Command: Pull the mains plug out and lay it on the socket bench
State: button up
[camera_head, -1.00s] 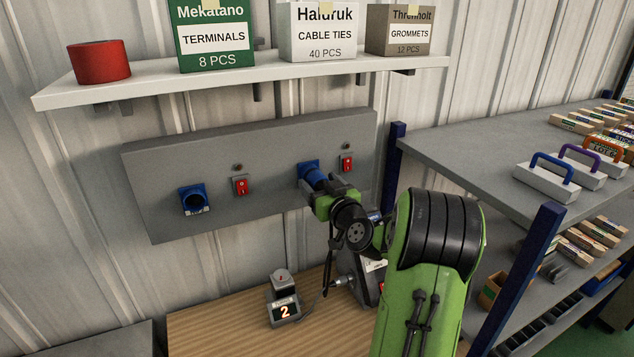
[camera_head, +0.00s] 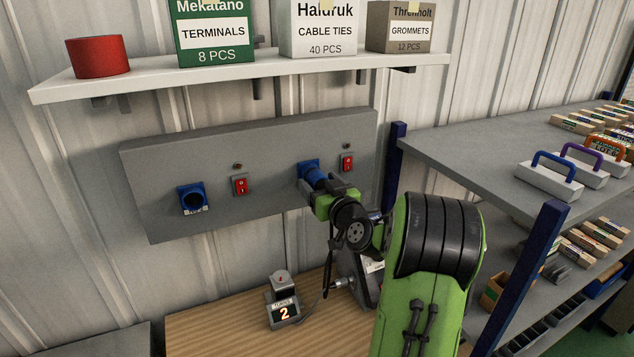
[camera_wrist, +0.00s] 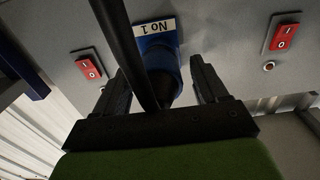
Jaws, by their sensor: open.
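The blue mains plug (camera_head: 316,178) sits in the right-hand blue socket (camera_head: 305,168) on the grey wall panel. In the wrist view the plug (camera_wrist: 164,62) is between my fingers, below the socket plate marked "No 1" (camera_wrist: 155,27). A thick black cable runs from it across the picture. My gripper (camera_head: 331,187) is at the plug. In the wrist view my gripper (camera_wrist: 160,85) is open, its fingers standing either side of the plug with a gap visible. The wooden socket bench (camera_head: 200,325) is below the panel.
An empty blue socket (camera_head: 193,199) is at left on the panel, with red switches (camera_head: 240,185) beside the sockets. A small "2" display device (camera_head: 283,308) and a grey machine (camera_head: 352,280) stand on the bench. The bench's left front is clear. A shelf (camera_head: 240,75) hangs above.

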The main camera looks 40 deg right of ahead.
jog(key=c, duration=1.2)
jog(key=shift+o, duration=0.2)
jog(key=shift+s, duration=0.1)
jog(key=shift+s+f+b, duration=0.1)
jog(key=shift+s+b, duration=0.1)
jog(key=shift+b, duration=0.2)
jog(key=shift+b+v, duration=0.9)
jog(key=shift+v, duration=0.25)
